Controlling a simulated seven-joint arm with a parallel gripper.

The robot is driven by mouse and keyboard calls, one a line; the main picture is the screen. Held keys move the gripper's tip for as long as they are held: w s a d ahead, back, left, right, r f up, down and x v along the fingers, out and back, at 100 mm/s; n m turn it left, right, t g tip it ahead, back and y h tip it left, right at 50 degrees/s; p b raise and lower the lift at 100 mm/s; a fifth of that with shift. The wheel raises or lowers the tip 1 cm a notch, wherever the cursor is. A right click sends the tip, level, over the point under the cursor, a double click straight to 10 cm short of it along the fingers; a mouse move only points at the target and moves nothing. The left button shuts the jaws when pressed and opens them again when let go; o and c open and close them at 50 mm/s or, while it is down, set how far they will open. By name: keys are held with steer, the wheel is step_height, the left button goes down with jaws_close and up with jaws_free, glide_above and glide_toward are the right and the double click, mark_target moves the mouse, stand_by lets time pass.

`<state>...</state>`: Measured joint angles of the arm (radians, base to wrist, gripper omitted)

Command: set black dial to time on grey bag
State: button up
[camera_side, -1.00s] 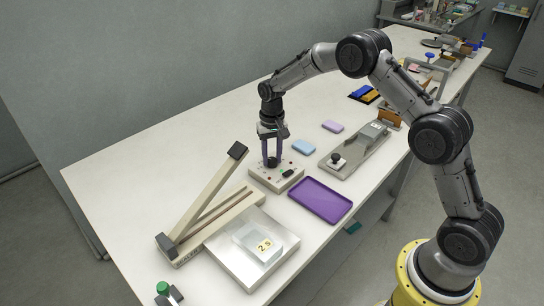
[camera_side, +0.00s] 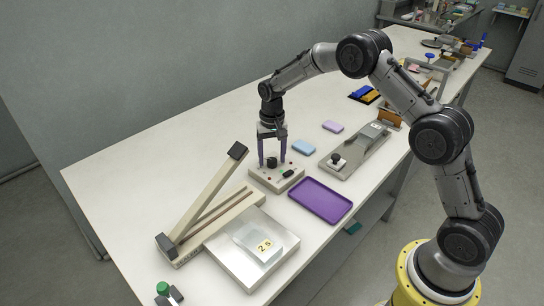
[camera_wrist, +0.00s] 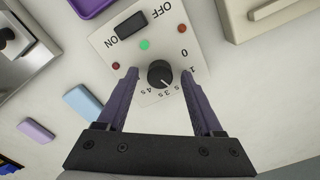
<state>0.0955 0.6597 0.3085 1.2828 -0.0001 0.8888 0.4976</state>
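The black dial (camera_wrist: 160,73) sits on a pale control box with red and green dots, and it also shows in the side view (camera_side: 272,162). Its scale reads 0, 1, 3s and 4s around the right and lower side; the label between 1 and 3s is partly hidden by a finger. I cannot tell surely which mark the pointer meets. My gripper (camera_wrist: 160,76) is open, with one purple finger on each side of the dial and a gap at both sides.
A black ON/OFF switch (camera_wrist: 130,27) is on the same box. The sealer's raised arm (camera_side: 208,195) stands to the left in the side view. A purple tray (camera_side: 320,200), blue block (camera_side: 304,147), lilac block (camera_side: 332,126) and grey fixture (camera_side: 355,150) are nearby.

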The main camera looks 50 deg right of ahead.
step_height(320, 180, up, 14)
stand_by(0.6)
steer(key=shift+f, duration=0.1)
step_height(320, 180, up, 12)
steer(key=t, duration=0.2)
glide_above(272, 160)
steer(key=s+a, duration=0.2)
steer(key=s, duration=0.2)
steer(key=s+a+r+n+t, duration=0.1)
steer(key=s+r, duration=0.2)
steer(key=s, duration=0.3)
steer(key=s+a+r+n+t, duration=0.1)
steer(key=s+r, duration=0.3)
steer(key=s, duration=0.3)
steer(key=s+f+n+t, duration=0.2)
steer(key=s+f, duration=0.1)
steer(key=s, duration=1)
steer(key=s+f+n, duration=0.2)
steer(key=s+f, duration=0.3)
steer(key=f, duration=0.2)
steer(key=shift+s+a+f+n, duration=0.15)
steer(key=shift+s+a+n, duration=0.25)
